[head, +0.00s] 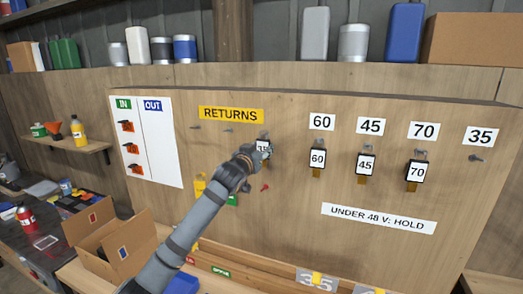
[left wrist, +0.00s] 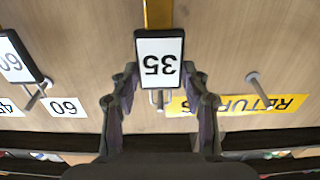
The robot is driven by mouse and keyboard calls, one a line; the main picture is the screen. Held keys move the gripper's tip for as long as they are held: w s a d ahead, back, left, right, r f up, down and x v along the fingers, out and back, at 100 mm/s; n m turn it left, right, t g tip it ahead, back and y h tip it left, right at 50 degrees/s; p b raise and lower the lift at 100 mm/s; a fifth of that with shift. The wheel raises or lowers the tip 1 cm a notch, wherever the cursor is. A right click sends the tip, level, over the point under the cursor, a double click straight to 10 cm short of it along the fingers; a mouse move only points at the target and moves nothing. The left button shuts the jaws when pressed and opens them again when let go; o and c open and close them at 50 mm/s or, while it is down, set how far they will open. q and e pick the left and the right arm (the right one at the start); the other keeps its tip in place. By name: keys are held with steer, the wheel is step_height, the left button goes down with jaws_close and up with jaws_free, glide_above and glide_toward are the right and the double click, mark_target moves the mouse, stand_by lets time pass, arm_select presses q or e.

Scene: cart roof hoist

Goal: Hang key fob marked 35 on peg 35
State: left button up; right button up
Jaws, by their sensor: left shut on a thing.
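The key fob marked 35 (head: 263,147) is at the returns area of the wooden board, below the yellow RETURNS sign. My left gripper (head: 257,154) is shut on it. In the left wrist view the fob (left wrist: 160,62) appears upside down between the fingertips (left wrist: 161,88), with a yellow-brown strip beyond it. A returns peg (left wrist: 160,105) shows close behind the fob; I cannot tell whether the fob touches it. Peg 35 (head: 475,158) is bare, at the board's right end under the label 35 (head: 480,137). My right gripper is not in view.
Fobs 60 (head: 317,160), 45 (head: 365,165) and 70 (head: 415,172) hang on pegs between the returns area and peg 35. A sign reading UNDER 48 V: HOLD (head: 378,218) is below them. A red item (head: 265,187) is just below my gripper.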

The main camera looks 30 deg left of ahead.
arm_select(q)
steer(key=shift+b+v, duration=0.35)
steer(key=shift+v, duration=0.5)
steer(key=shift+s+d+r+b, duration=0.1)
steer(key=shift+s+r+b, duration=0.1)
steer(key=shift+s+b, duration=0.3)
steer(key=shift+s+d+r+b, duration=0.2)
steer(key=shift+s+b, duration=0.1)
steer(key=shift+s, duration=0.3)
steer(key=shift+s+r, duration=0.15)
steer(key=shift+s, duration=0.05)
steer(key=b, duration=0.7)
glide_toward(263, 144)
steer(key=shift+s+r, duration=0.1)
steer(key=shift+s, duration=0.4)
